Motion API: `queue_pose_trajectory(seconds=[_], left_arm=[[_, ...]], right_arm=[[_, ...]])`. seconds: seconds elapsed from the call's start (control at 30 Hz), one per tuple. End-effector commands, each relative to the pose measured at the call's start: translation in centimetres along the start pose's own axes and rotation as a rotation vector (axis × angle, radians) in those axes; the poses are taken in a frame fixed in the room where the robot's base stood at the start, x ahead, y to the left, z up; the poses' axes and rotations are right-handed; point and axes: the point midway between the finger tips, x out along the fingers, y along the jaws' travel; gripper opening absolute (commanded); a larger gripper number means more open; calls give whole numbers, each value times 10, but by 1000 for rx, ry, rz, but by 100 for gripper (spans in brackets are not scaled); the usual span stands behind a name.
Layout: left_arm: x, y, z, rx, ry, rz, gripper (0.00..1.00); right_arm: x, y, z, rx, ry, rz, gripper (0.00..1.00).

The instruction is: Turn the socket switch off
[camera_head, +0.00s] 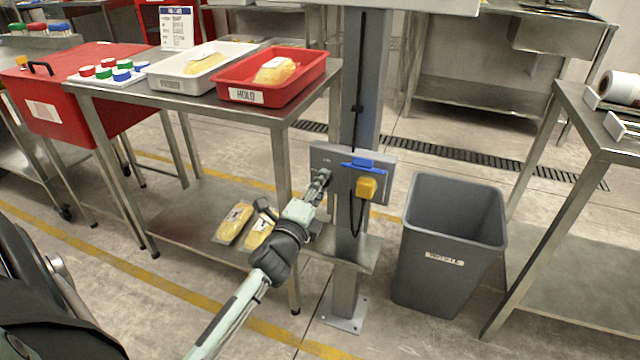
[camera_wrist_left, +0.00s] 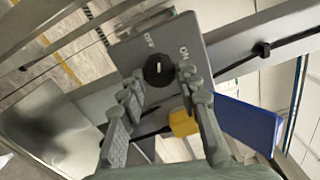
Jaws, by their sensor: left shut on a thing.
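The grey socket plate (camera_head: 335,160) is mounted on the metal post. In the left wrist view, the plate (camera_wrist_left: 210,85) carries a round black switch knob (camera_wrist_left: 158,70) with a white mark, near small labels that seem to read OFF and ON. The mark points roughly toward the OFF label. My left gripper (camera_head: 321,180) is at the plate's left part; in the wrist view its fingers (camera_wrist_left: 162,82) are shut on the knob's sides. A yellow plug (camera_head: 366,187) sits in the socket under a blue flap (camera_head: 358,163). My right gripper is not in view.
A grey waste bin (camera_head: 448,225) stands right of the post. A steel table (camera_head: 262,112) at left bears a red HOLD tray (camera_head: 318,72) and a white tray (camera_head: 160,77). Yellow packs (camera_head: 234,222) lie on its lower shelf. A black cable hangs along the post.

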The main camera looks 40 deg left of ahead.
Motion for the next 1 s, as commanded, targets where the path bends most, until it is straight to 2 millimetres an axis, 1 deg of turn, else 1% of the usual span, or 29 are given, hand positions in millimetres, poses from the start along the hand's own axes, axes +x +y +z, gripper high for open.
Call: queue_pose_trajectory(seconds=[0.2, 0.5, 0.7, 1.0], left_arm=[[0, -2, 1, -177, -3, 0, 4], [0, -2, 2, -338, -2, -1, 4], [0, -2, 2, -389, -2, -1, 4], [0, -2, 2, -403, -2, -1, 4]], right_arm=[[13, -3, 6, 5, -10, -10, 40], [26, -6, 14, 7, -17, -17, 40], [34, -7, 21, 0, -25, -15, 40], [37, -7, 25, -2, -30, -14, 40]])
